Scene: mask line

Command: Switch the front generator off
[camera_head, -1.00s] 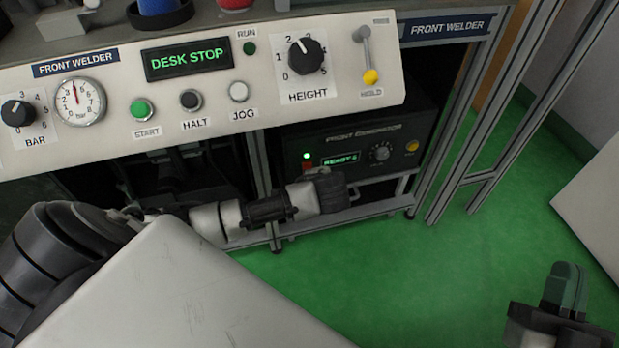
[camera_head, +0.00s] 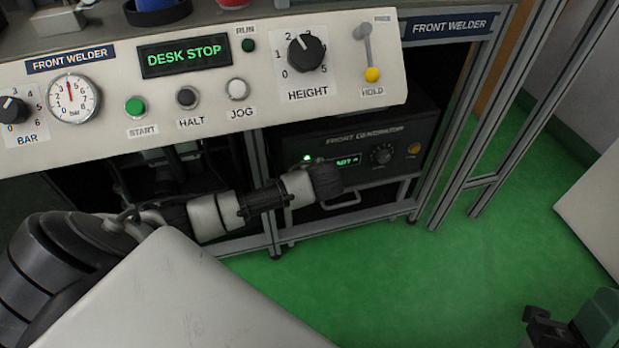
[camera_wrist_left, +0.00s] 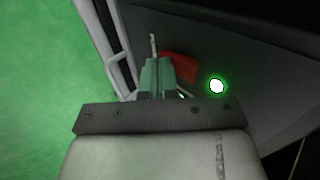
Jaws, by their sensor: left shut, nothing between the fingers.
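The front generator (camera_head: 402,150) is a dark box below the welder desk, labelled "FRONT GENERATOR". Its front has a lit green lamp (camera_head: 307,158), a green display (camera_head: 348,160) partly covered by my left wrist, a round knob (camera_head: 381,155) and a yellow button (camera_head: 414,149). In the left wrist view a red switch (camera_wrist_left: 180,66) sits beside the green lamp (camera_wrist_left: 216,86). My left gripper (camera_wrist_left: 156,75) is shut and empty, its tips overlapping the switch's left edge; contact cannot be told. The head view hides its fingers and the switch. My right gripper (camera_head: 580,322) is partly cut off at bottom right.
The welder desk panel (camera_head: 210,120) overhangs the generator, with buttons, a height knob (camera_head: 307,53) and a yellow-tipped lever (camera_head: 372,73). A pale handle (camera_wrist_left: 115,50) stands left of the fingers. Metal frame posts (camera_head: 470,130) stand right; green floor (camera_head: 420,270) is clear.

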